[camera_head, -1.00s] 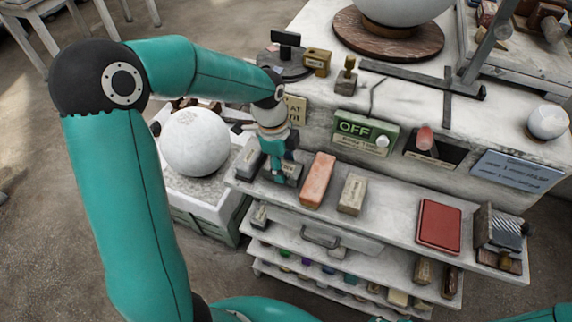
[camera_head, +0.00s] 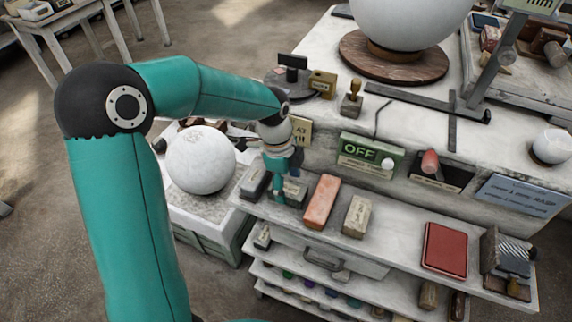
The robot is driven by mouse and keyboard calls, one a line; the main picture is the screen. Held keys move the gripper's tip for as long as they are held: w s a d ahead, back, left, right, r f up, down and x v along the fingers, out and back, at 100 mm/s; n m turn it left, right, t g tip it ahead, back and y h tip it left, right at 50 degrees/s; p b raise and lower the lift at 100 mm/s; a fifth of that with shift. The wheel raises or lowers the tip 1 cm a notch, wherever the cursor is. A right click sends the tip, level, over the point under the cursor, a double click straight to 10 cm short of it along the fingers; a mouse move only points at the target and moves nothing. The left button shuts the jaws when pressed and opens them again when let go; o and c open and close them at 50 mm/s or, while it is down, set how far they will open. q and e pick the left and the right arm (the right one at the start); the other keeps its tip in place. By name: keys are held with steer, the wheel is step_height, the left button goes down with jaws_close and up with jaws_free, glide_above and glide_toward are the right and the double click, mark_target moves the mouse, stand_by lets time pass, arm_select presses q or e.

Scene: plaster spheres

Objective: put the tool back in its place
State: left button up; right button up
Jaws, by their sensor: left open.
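My left gripper (camera_head: 283,186) points down over the left part of the upper shelf (camera_head: 397,237), between a dark grey block (camera_head: 254,181) and an orange brick (camera_head: 322,202). It is open. Part of another grey block (camera_head: 295,195) shows beside and below the fingers; I cannot tell whether they touch it. A beige block (camera_head: 357,216) lies right of the brick. None of these is clearly marked as the tool, and its place cannot be told. My right gripper is not in view.
A red pad (camera_head: 445,249) and a striped block (camera_head: 513,258) sit at the shelf's right. A green OFF sign (camera_head: 370,152) is on the bench front. A white sphere (camera_head: 200,159) stands at left. The shelf is bare between beige block and pad.

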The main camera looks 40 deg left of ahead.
arm_select(q)
step_height(320, 180, up, 11)
steer(key=a, duration=0.1)
steer(key=shift+s+a+f, duration=0.2)
steer(key=shift+s+a, duration=0.05)
steer(key=shift+a, duration=0.05)
stand_by(0.4)
